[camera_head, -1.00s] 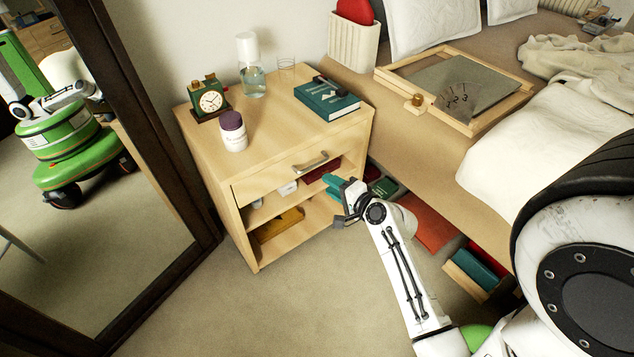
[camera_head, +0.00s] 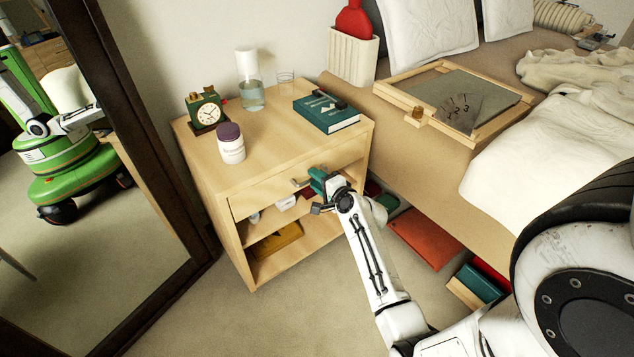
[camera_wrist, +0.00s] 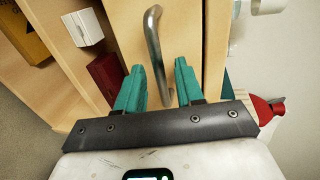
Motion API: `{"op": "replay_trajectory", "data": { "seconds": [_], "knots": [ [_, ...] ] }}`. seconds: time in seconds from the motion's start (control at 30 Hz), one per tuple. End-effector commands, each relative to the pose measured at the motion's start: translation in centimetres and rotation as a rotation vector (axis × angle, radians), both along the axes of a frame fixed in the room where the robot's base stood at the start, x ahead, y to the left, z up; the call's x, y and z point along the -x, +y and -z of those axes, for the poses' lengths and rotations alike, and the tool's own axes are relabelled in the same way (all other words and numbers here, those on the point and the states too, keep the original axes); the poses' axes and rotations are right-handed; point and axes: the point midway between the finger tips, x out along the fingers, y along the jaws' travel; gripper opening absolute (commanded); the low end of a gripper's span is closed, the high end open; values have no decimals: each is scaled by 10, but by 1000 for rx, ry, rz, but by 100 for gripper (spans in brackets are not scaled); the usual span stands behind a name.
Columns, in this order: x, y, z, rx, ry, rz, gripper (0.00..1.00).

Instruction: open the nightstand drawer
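The wooden nightstand (camera_head: 232,178) stands against the wall. Its top drawer front (camera_head: 262,198) looks flush with the body, so the drawer appears shut. The drawer's curved metal handle shows in the wrist view (camera_wrist: 153,42); in the head view my gripper hides most of it. My gripper (camera_head: 316,184) is at the handle with its teal fingers apart. In the wrist view my gripper (camera_wrist: 160,66) has one finger on each side of the handle bar, near its lower end. A gap shows beside the bar, so it is not clamped.
Open shelves below hold boxes and a yellow item (camera_head: 276,241). The bed (camera_head: 420,150) is to the right, a mirror (camera_head: 135,170) to the left.

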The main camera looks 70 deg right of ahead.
Motion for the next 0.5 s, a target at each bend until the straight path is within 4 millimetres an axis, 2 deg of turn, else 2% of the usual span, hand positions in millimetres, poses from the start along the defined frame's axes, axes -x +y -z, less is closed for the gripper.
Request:
{"op": "replay_trajectory", "data": {
  "seconds": [0.27,0.5],
  "knots": [
    [-1,-1,0,0,0,0,37],
    [-1,-1,0,0,0,0,15]
  ]
}}
